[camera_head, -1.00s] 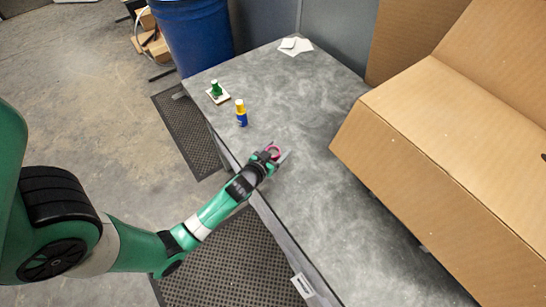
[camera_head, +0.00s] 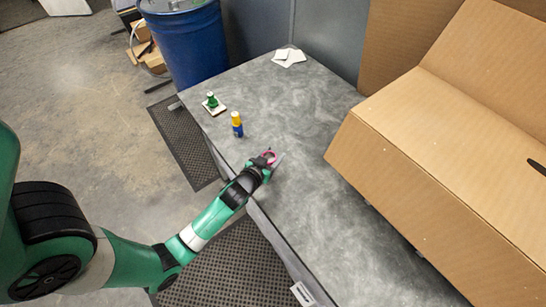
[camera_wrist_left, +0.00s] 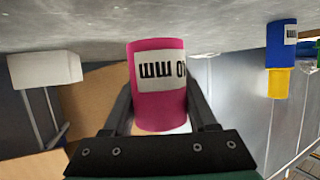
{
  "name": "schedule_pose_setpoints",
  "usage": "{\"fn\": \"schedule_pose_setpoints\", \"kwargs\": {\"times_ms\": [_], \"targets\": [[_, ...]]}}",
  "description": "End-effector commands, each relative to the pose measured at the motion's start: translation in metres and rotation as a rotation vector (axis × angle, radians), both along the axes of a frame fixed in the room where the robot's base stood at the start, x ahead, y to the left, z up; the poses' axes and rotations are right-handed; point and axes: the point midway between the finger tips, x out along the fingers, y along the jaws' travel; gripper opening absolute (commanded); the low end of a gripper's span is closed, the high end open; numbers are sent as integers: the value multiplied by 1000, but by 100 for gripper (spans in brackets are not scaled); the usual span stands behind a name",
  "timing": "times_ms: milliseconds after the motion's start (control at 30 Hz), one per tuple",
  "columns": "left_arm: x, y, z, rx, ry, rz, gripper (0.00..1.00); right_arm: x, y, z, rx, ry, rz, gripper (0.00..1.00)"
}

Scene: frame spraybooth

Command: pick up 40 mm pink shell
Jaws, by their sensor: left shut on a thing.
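The 40 mm pink shell (camera_wrist_left: 158,105) is a pink cylinder with a white label, upside down in the left wrist view. It also shows as a small pink patch in the head view (camera_head: 268,155). My left gripper (camera_head: 269,162) is shut on the shell, with one dark finger on each side of it in the left wrist view. It is over the table's left part, near the front edge. I cannot tell whether the shell touches the table. My right gripper is not in view.
A blue and yellow bottle (camera_head: 237,124) and a green piece (camera_head: 212,100) on a white pad stand farther back on the grey table (camera_head: 310,200). White cards (camera_head: 289,57) lie at the back. A large cardboard box (camera_head: 430,190) bounds the right side.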

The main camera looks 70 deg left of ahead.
Motion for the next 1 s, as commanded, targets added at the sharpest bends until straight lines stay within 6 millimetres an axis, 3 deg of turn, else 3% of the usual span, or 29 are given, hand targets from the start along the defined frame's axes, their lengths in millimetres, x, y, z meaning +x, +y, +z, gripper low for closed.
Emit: {"fn": "schedule_pose_setpoints", "kwargs": {"times_ms": [200,333,400,633,1000], "targets": [[-21,-49,66,2,-4,-10,0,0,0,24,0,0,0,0],[-39,-90,78,1,-1,-15,0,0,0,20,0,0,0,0],[-47,-104,97,2,9,-13,0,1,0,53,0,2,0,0],[-56,-121,99,-1,4,-3,0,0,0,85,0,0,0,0],[-58,-125,95,0,-1,-2,0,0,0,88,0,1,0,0]]}}
